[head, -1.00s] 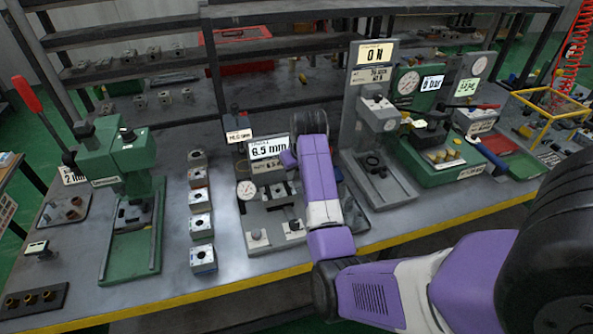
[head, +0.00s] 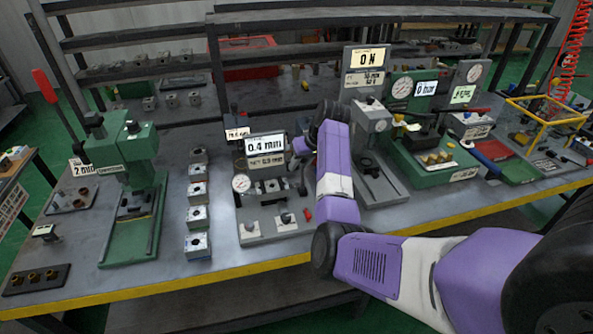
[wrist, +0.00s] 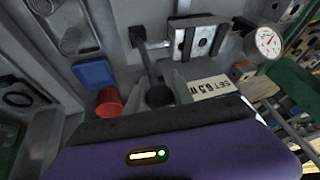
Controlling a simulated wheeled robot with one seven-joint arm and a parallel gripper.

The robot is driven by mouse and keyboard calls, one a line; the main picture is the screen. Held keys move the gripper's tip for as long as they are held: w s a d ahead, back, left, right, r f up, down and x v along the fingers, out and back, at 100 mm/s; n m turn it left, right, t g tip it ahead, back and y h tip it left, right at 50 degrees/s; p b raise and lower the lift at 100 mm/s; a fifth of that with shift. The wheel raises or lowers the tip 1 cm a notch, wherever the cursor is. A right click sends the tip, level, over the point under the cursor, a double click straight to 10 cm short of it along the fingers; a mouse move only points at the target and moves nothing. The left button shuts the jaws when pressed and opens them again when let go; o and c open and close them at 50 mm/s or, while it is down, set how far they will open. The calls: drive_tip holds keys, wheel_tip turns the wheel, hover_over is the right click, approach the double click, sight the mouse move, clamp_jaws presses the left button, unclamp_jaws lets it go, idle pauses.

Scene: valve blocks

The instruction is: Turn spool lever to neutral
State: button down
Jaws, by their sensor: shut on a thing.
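The spool lever shows in the wrist view as a dark bar (wrist: 146,60) with a round black knob (wrist: 160,96). My gripper (wrist: 159,88) is shut on this knob, with a grey finger on each side. In the head view my purple arm hides most of the gripper and lever. The lever belongs to the grey test station (head: 268,223), whose display (head: 266,147) reads 0.4 mm. A label below the display starts with "SET"; its number is hard to read. A valve block (wrist: 198,42) sits beside the lever in the wrist view.
A red knob (wrist: 108,103) and a blue square (wrist: 93,72) are close to the gripper. A dial gauge (head: 241,183) is on the station. A column of valve blocks (head: 197,215) and a green press (head: 130,225) stand left; a grey force stand (head: 371,130) stands right.

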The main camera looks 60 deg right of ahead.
drive_tip(key=shift+d, duration=0.1)
drive_tip(key=c, duration=1.1)
unclamp_jaws()
drive_tip(key=v, duration=0.8)
drive_tip(key=shift+b, duration=0.4)
